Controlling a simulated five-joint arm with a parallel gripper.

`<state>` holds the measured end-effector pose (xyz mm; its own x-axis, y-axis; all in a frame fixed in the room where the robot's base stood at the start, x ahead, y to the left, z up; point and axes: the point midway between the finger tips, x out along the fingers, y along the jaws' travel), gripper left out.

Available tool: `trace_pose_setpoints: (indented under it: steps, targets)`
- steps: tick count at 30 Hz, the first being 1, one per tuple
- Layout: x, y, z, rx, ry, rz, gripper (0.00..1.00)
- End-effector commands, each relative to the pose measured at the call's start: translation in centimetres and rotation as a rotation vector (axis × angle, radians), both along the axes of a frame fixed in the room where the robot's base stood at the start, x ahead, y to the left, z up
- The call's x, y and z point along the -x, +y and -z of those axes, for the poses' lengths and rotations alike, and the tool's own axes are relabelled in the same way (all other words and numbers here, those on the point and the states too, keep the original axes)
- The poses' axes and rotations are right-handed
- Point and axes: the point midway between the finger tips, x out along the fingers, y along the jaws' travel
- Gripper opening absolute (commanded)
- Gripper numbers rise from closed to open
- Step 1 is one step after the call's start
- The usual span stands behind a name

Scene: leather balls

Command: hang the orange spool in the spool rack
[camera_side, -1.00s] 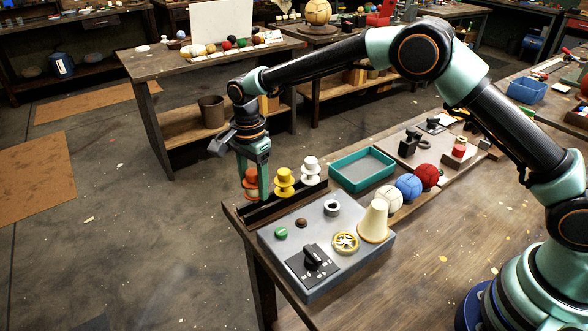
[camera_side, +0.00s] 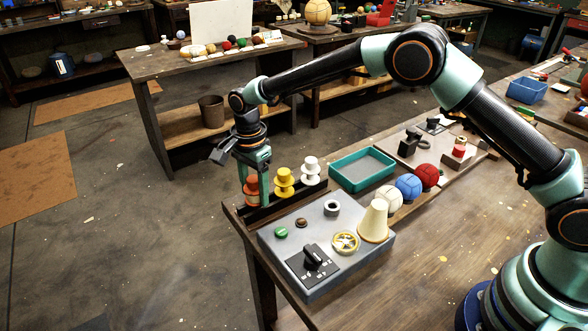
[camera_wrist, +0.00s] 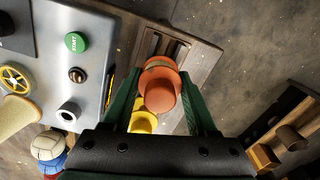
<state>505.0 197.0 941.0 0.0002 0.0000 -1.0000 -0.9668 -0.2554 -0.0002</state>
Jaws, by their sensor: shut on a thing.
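The orange spool (camera_side: 252,188) is at the left end of the dark spool rack (camera_side: 292,203), in line with the yellow spool (camera_side: 284,181) and the white spool (camera_side: 311,170). My gripper (camera_side: 254,198) points down at the rack and is shut on the orange spool, one finger on each side. In the wrist view the orange spool (camera_wrist: 160,92) lies between the green fingers (camera_wrist: 158,105), with the yellow spool (camera_wrist: 143,121) partly hidden behind it. A bare slotted part of the rack (camera_wrist: 165,47) shows beyond it. I cannot tell whether the orange spool is fully seated.
A grey control panel (camera_side: 310,280) with a green button, a yellow wheel and a cream cone (camera_side: 374,222) stands in front of the rack. A teal tray (camera_side: 362,169) lies to the right, with white, blue and red balls (camera_side: 408,187) beside it. The table edge is close on the left.

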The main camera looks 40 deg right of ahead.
Motion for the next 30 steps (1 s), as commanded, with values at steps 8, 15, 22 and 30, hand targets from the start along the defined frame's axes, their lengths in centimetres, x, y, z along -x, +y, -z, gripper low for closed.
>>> trace_pose_setpoints:
  steps: [8,15,22,30]
  targets:
    - [0.0,0.0,0.0,0.0,0.0,0.0,0.02]
    - [0.0,0.0,0.4,0.0,0.0,0.0,0.02]
    - [0.0,0.0,0.9,0.0,0.0,0.0,0.02]
    - [0.0,0.0,1.3,0.0,0.0,0.0,0.02]
